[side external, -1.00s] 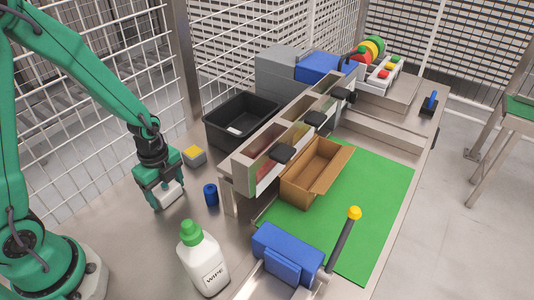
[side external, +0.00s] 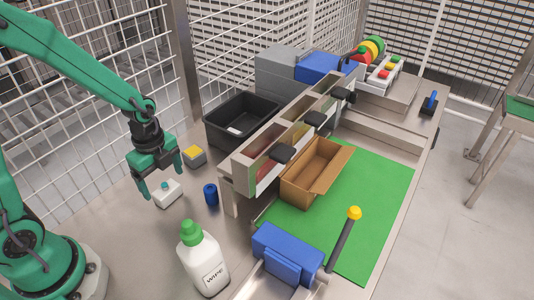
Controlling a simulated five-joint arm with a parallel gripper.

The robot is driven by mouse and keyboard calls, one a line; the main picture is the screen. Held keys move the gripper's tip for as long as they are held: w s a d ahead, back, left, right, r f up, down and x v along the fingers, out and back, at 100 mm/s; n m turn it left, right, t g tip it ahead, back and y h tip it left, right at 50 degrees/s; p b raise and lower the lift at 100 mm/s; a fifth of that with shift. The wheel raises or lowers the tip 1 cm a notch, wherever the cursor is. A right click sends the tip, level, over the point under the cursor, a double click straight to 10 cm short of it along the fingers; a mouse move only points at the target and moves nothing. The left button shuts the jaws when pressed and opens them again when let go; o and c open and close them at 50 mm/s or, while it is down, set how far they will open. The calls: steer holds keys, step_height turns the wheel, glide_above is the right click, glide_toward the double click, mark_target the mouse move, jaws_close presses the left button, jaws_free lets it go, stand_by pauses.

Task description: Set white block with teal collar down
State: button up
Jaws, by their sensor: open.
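The white block with teal collar (side external: 168,194) rests on the metal table at the left. Its small teal collar shows on top. My gripper (side external: 161,185) is open and empty just above the block. The fingers seem clear of the block, one at its left and one at its upper right. The block's underside is hidden.
A blue cylinder (side external: 210,194) and a grey block with a yellow top (side external: 194,156) stand close to the right. A white wipe bottle (side external: 203,261) stands in front. A black bin (side external: 241,119) and the open-fronted compartments (side external: 238,172) lie farther right. Wire fencing rises behind.

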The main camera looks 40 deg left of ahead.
step_height(320, 180, up, 8)
stand_by(0.5)
steer(key=shift+r, duration=0.15)
stand_by(0.4)
step_height(320, 180, up, 7)
steer(key=n+t, duration=0.3)
steer(key=n, duration=0.6)
glide_above(164, 187)
steer(key=s, duration=0.3)
steer(key=s+r+n+t, duration=0.2)
steer(key=s+r+n, duration=0.2)
steer(key=n, duration=0.5)
steer(key=shift+s+d+r+t, duration=0.15)
steer(key=shift+d+r+t, duration=0.15)
steer(key=shift+d+r, duration=0.1)
